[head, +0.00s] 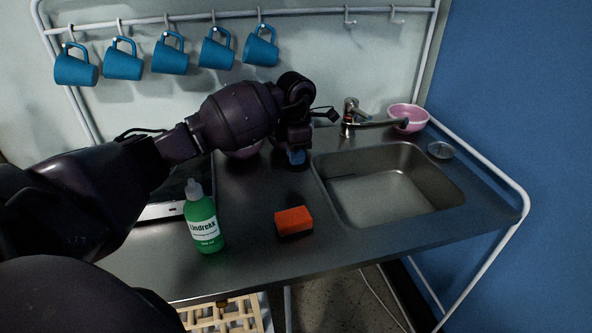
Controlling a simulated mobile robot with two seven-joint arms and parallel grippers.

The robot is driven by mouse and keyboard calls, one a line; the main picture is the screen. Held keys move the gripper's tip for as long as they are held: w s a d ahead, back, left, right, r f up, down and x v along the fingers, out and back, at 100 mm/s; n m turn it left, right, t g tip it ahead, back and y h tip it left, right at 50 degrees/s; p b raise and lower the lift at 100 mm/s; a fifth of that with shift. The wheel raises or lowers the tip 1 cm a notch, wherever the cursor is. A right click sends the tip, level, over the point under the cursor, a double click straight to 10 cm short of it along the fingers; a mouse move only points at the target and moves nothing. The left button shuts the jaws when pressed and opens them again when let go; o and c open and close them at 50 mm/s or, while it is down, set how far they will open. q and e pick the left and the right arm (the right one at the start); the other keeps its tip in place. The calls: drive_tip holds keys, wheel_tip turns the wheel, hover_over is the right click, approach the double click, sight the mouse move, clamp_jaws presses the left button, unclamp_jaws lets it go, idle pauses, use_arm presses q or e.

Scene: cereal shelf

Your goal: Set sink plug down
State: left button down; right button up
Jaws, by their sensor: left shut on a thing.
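My left gripper (297,152) points down at the counter just left of the sink basin. It is shut on a small dark thing, which I take to be the sink plug (297,166). The plug is mostly hidden by the fingers and sits at or very close to the counter surface; I cannot tell whether it touches. A bluish patch shows between the fingers. My right gripper is not in view.
The sink (385,188) with its tap (352,115) is on the right. A round metal piece (440,150) and a pink bowl (408,117) are beyond it. A green bottle (203,222) and an orange sponge (293,220) stand in front. Blue mugs (123,62) hang behind.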

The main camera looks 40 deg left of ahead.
sight(296, 168)
use_arm(q)
drive_tip(key=shift+f, duration=2.55)
drive_tip(key=shift+f, duration=0.15)
drive_tip(key=c, duration=1)
unclamp_jaws()
drive_tip(key=shift+r, duration=0.35)
wheel_tip(296, 168, up, 12)
drive_tip(key=shift+f, duration=0.2)
